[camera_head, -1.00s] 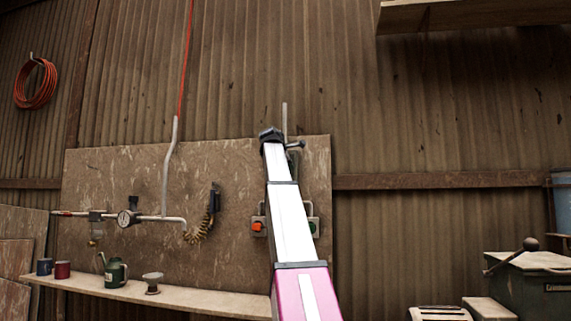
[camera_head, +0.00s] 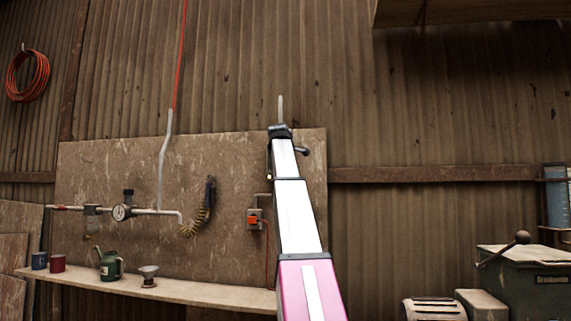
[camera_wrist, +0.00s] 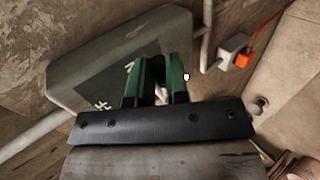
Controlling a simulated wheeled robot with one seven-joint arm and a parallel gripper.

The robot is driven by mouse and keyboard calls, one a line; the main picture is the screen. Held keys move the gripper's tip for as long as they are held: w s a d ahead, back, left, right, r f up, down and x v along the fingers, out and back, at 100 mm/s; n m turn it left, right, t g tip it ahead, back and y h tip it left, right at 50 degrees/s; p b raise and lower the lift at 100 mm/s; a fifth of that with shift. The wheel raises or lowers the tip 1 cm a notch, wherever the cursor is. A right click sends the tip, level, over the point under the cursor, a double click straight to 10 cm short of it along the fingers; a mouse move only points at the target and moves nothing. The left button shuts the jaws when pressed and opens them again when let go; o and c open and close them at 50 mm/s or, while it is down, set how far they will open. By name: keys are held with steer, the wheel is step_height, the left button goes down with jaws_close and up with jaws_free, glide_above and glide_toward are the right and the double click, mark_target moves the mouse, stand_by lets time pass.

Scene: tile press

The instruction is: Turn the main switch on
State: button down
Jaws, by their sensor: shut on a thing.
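The main switch shows in the wrist view as a grey box (camera_wrist: 95,75) with a dark label, mounted on the wall board. My gripper (camera_wrist: 160,85) has its two green-and-black fingers in front of this box, shut on a part that I take to be the switch's handle. The fingers hide most of that part, so its exact position cannot be read. In the head view, my arm hides the box and my fingers.
A grey box with an orange front (camera_head: 253,219) is left of my arm on the board (camera_head: 110,180). A gauge (camera_head: 122,212), pipes and a coiled hose (camera_head: 203,210) are further left. A shelf (camera_head: 170,290) with cups and cans runs below. A green machine (camera_head: 535,280) stands at right.

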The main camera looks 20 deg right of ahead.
steer(key=c, duration=1.1)
jaws_free()
steer(key=v, duration=1)
steer(key=shift+s+a, duration=0.25)
steer(key=shift+r, duration=0.15)
